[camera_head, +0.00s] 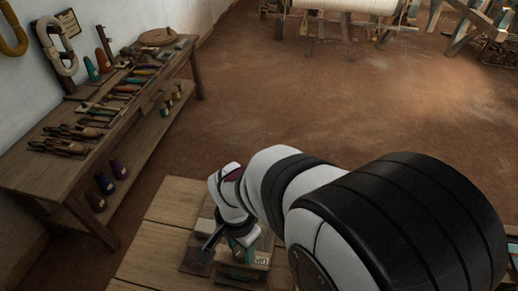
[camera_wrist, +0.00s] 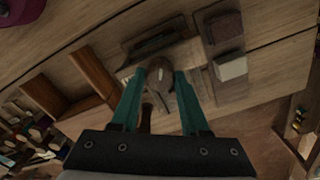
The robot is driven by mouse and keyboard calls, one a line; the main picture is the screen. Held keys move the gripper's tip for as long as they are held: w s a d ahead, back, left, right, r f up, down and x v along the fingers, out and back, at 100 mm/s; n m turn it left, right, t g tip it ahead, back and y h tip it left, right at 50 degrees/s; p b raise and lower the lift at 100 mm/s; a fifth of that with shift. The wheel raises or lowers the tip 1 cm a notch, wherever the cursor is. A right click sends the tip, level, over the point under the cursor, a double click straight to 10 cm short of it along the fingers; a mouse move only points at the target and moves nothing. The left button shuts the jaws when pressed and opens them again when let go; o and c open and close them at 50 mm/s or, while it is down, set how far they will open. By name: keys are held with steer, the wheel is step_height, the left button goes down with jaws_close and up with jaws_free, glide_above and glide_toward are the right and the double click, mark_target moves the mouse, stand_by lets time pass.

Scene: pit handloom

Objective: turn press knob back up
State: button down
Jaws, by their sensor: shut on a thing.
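In the wrist view my gripper (camera_wrist: 161,82) has its two teal fingers on either side of a rounded brown knob (camera_wrist: 158,66) with a pale mark on it. The jaws are shut on this knob. A dark stem or handle shows below it between the fingers. In the head view my gripper (camera_head: 238,243) is low over the wooden bench, and my arm hides most of it. A small pale label (camera_head: 261,260), seemingly with letters on it, is beside it. The knob itself cannot be made out in the head view.
In the wrist view, a dark tray (camera_wrist: 212,88) with a brown block (camera_wrist: 224,27) and a pale block (camera_wrist: 231,68) lies right of the knob. A wooden divided box (camera_wrist: 92,70) is at left. A tool bench (camera_head: 60,165) stands left in the head view; open floor lies beyond.

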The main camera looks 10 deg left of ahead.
steer(key=shift+n, duration=0.3)
steer(key=n, duration=0.5)
steer(key=shift+n, duration=0.4)
steer(key=n, duration=1.1)
steer(key=shift+n, duration=0.3)
steer(key=n, duration=0.6)
steer(key=shift+c, duration=2)
jaws_free()
